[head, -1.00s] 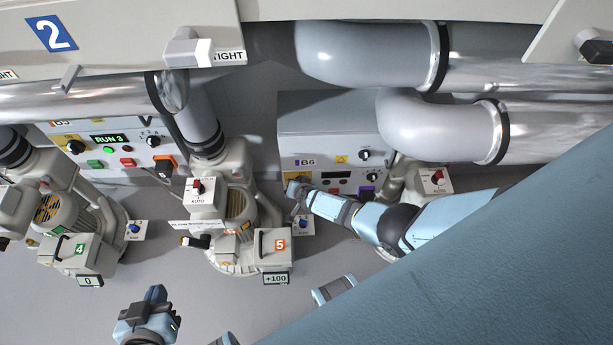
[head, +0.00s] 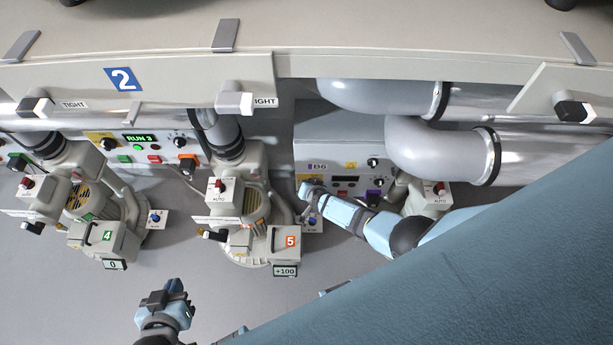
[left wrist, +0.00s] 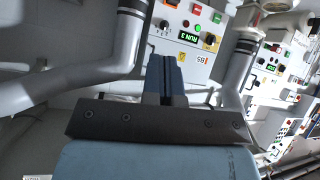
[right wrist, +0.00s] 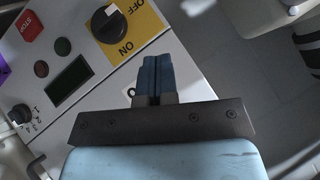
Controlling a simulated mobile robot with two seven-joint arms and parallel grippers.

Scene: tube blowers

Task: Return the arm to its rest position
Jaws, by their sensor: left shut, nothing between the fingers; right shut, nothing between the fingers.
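My left gripper (head: 175,287) is low in the head view, over the bare floor in front of blowers 4 and 5. It is shut and empty; its closed blue fingers (left wrist: 166,78) point up in the left wrist view. My right gripper (head: 308,188) is at the left part of the B6 control panel (head: 325,155). It is shut and empty; its fingers (right wrist: 154,78) appear just below the yellow OFF/ON switch plate (right wrist: 125,30) in the right wrist view. I cannot tell whether they touch the panel. My right forearm hides part of B6.
Blower 4 (head: 95,238) and blower 5 (head: 262,244) stand behind my left gripper. A panel displaying RUN 3 (head: 139,138) is behind them. Large pipes (head: 430,145) run at upper right. A beige ledge (head: 400,35) spans the top. My blue body covers the lower right.

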